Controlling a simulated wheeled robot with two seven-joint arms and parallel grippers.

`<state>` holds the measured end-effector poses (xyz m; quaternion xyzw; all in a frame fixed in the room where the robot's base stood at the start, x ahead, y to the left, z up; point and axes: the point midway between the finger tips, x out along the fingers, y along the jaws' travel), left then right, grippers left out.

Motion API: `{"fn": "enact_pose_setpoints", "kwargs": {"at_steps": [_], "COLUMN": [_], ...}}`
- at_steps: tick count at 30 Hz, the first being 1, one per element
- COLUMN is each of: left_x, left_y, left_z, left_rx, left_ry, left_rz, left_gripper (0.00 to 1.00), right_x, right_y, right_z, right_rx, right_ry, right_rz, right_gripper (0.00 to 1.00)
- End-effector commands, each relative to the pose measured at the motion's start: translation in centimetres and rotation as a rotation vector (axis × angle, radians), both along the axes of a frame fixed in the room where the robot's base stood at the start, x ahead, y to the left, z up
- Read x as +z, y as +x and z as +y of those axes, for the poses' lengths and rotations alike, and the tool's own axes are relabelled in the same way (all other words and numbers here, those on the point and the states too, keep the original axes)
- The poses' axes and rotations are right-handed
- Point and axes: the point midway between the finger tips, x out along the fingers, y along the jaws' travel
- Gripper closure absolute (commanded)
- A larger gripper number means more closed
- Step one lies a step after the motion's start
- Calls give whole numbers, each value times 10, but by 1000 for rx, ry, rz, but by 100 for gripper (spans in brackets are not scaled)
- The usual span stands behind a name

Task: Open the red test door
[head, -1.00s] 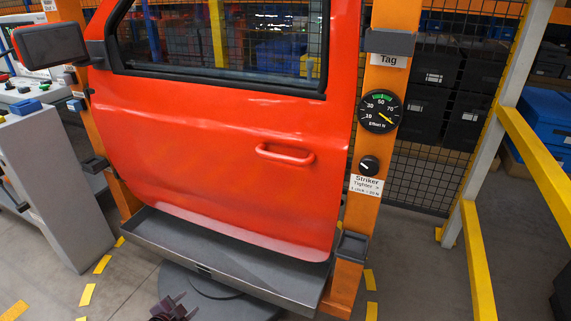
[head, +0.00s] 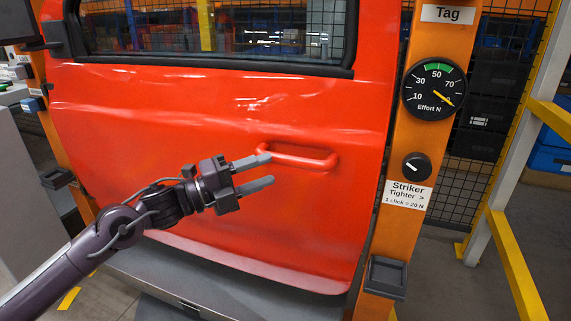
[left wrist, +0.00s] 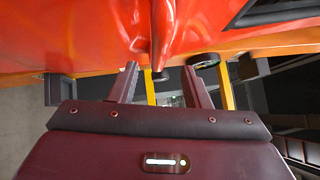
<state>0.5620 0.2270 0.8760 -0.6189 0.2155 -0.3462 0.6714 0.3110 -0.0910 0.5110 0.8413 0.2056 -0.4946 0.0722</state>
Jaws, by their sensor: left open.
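The red test door (head: 230,130) fills the middle of the head view and looks shut in its orange frame. Its red pull handle (head: 298,155) is on the right half of the panel, below the window. My left gripper (head: 268,171) is open, its two grey fingers pointing right, with the upper fingertip at the handle's left end in the picture. In the left wrist view the handle (left wrist: 163,35) lies ahead, between and beyond the open fingers (left wrist: 158,82). I cannot tell whether a finger touches it. My right gripper is not in view.
An effort gauge (head: 434,90), its needle past the green band, and a black striker knob (head: 416,167) sit on the orange right post (head: 398,215). A grey tray (head: 190,275) lies under the door. A yellow rail (head: 513,265) stands at right.

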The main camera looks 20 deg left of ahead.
Motion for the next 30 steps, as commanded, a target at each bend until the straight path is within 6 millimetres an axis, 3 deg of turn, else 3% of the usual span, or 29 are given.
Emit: {"fn": "enact_pose_setpoints", "kwargs": {"at_steps": [12, 25, 30], "left_x": [7, 7, 7], "left_y": [33, 38, 38], "left_z": [-35, -41, -41], "left_rx": [1, 2, 2], "left_ry": [-3, 0, -1], "left_rz": [0, 3, 2], "left_gripper": [57, 57, 76], "right_x": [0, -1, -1], "right_y": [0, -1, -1], "right_z": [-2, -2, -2], "right_rx": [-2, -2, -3], "right_ry": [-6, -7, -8], "right_rz": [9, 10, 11], "right_gripper": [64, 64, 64]}}
